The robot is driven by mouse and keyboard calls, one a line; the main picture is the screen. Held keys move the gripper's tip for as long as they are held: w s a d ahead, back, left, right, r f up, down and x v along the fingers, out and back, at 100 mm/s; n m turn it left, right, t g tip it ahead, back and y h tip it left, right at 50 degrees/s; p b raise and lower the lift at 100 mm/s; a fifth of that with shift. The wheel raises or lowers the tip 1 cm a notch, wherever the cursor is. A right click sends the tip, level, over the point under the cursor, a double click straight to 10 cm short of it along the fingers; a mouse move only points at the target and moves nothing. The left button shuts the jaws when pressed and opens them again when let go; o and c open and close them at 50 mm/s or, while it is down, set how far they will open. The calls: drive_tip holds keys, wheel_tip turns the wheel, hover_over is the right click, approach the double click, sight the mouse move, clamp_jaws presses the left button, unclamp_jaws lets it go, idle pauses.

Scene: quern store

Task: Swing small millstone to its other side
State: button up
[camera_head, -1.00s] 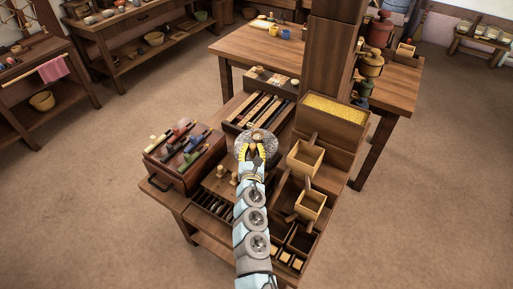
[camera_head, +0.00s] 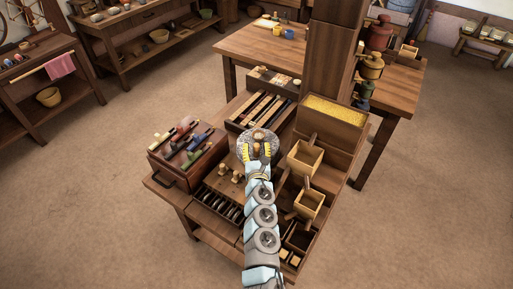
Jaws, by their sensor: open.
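The small millstone (camera_head: 246,142) is a round grey stone on the middle of the near table. A small wooden handle or peg appears at its top, partly hidden. My gripper (camera_head: 259,151), with yellow fingers, is over the right part of the stone, its fingers open on either side of the peg. Whether the fingers touch the peg or the stone cannot be told. My arm hides the stone's front edge and the table before it.
A box of coloured-handled tools (camera_head: 186,146) stands left of the stone. Wooden scoops (camera_head: 305,157) and a grain bin (camera_head: 333,111) stand to the right. A rack of long strips (camera_head: 262,106) lies behind it, and a wooden post (camera_head: 333,60) rises behind right.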

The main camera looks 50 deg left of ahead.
drive_tip(key=shift+d, duration=0.1)
drive_tip(key=v, duration=1.2)
idle(0.4)
drive_tip(key=shift+w, duration=0.1)
idle(0.4)
